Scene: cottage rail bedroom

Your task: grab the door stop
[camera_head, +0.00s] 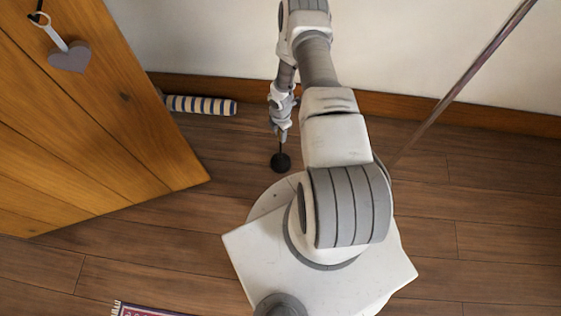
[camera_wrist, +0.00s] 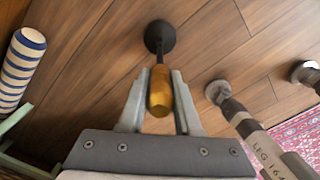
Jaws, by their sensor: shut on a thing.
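The door stop appears to be an upright piece with an orange-brown wooden handle (camera_wrist: 160,92), a thin dark stem and a round black base. In the wrist view the handle sits between the two grey fingers of my gripper (camera_wrist: 162,80), which are shut on it. The black base (camera_wrist: 160,36) shows beyond the fingertips. In the head view my gripper (camera_head: 281,136) points down, with the black base (camera_head: 281,162) below it near the floor. I cannot tell whether the base touches the floor. The handle is hidden there by the gripper.
A wooden door (camera_head: 95,130) with a hanging grey heart fills the left. A blue-and-cream striped roll (camera_head: 200,105) lies by the skirting board (camera_head: 440,112). A metal pole (camera_head: 455,90) slants at the right. A patterned rug (camera_head: 145,311) edges in at the bottom. Floor between is bare.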

